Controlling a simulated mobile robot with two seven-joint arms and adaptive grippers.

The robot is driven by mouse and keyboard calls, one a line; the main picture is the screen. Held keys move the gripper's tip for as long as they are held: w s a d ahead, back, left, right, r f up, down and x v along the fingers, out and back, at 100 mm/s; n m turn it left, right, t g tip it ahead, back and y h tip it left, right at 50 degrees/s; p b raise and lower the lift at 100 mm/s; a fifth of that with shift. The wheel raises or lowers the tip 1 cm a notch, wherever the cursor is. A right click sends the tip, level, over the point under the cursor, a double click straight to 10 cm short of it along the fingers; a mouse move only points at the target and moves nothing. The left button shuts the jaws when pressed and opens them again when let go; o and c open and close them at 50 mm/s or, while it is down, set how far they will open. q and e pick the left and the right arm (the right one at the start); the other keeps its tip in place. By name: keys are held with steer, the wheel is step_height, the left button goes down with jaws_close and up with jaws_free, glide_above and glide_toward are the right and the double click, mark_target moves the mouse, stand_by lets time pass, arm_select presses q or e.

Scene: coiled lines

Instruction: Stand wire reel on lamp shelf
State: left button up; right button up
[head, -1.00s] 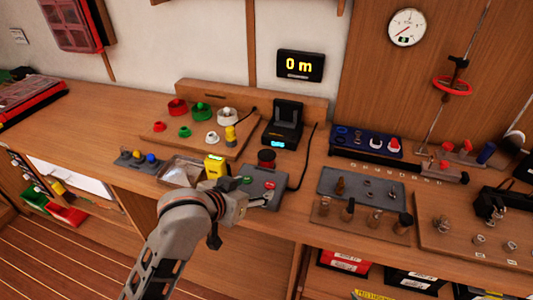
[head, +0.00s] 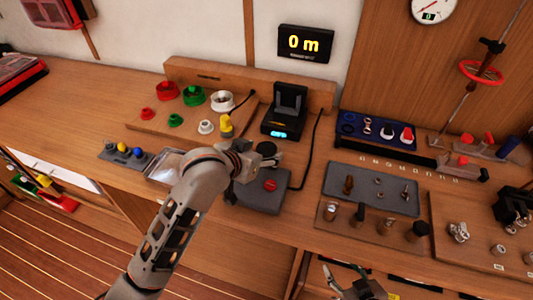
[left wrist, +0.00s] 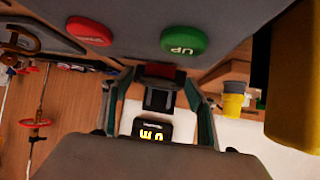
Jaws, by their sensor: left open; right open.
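No wire reel can be made out with certainty. The likely lamp shelf is the wooden board (head: 150,128) at the back left, with red, green and white lamp-like pieces and a yellow piece (head: 226,122). My right gripper (head: 350,286) is open and empty at the bottom edge.
A black charger-like stand (head: 284,118) with a cable stands behind the box, below the "0 m" display (head: 305,43). A blue rack (head: 375,132) and grey tray (head: 372,188) hold small parts. A yellow block (left wrist: 296,85) is close in the left wrist view.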

mark_target(265, 150)
arm_select(q)
steer(key=shift+x, duration=1.55)
steer(key=shift+d, duration=0.1)
steer(key=c, duration=1.4)
steer(key=shift+r, duration=0.1)
